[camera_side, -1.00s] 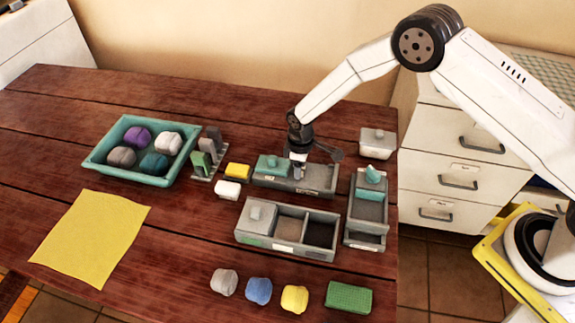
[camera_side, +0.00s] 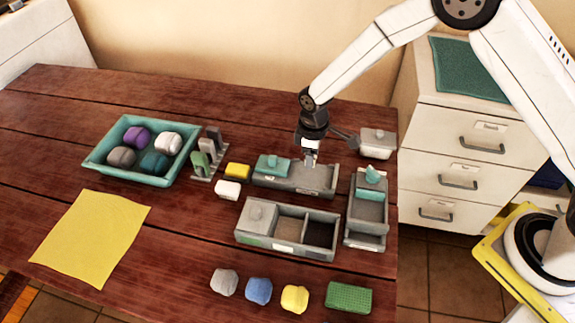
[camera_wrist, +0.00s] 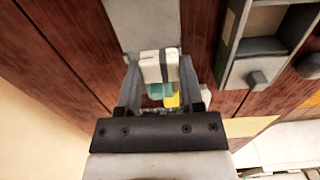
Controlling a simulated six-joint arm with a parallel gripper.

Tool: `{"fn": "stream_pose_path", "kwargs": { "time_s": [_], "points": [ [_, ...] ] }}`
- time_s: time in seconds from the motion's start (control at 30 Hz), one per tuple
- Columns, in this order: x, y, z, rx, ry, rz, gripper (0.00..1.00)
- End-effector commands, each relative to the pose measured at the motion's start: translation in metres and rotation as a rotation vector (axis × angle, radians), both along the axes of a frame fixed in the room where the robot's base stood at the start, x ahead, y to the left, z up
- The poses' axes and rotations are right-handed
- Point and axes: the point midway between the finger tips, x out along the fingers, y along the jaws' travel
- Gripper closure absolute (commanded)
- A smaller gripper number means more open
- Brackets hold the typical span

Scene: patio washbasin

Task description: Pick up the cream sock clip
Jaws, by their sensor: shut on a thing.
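The cream sock clip (camera_wrist: 152,67) is a small pale block with a grey band, seen in the wrist view between my fingertips. My gripper (camera_wrist: 158,72) is shut on it. In the side view my gripper (camera_side: 310,158) points down over the right part of the long grey box with a teal lidded section (camera_side: 272,168). The clip is too small to make out clearly there. Something teal (camera_wrist: 158,91) and something yellow (camera_wrist: 172,101) show between the fingers, below the clip in the wrist picture.
A grey divided box (camera_side: 262,240) stands in front, with another narrow box (camera_side: 366,238) to its right. Yellow (camera_side: 237,171) and white (camera_side: 228,189) blocks lie left. A teal tray (camera_side: 99,162) holds several bundles. A yellow cloth (camera_side: 92,238) lies front left.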

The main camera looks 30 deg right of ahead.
Motion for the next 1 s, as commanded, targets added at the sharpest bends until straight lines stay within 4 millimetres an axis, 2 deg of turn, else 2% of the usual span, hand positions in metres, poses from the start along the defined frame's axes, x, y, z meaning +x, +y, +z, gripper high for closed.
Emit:
{"fn": "stream_pose_path", "kwargs": {
  "time_s": [0.13,0.6,0.8,1.0],
  "points": [
    [-0.015,-0.003,0.020,0.000,-0.001,0.000,1.00],
    [-0.078,-0.016,0.046,0.001,-0.001,0.000,1.00],
    [-0.094,-0.020,0.053,0.000,0.000,0.000,1.00],
    [-0.101,-0.021,0.056,0.000,0.000,0.000,1.00]
  ]
}}
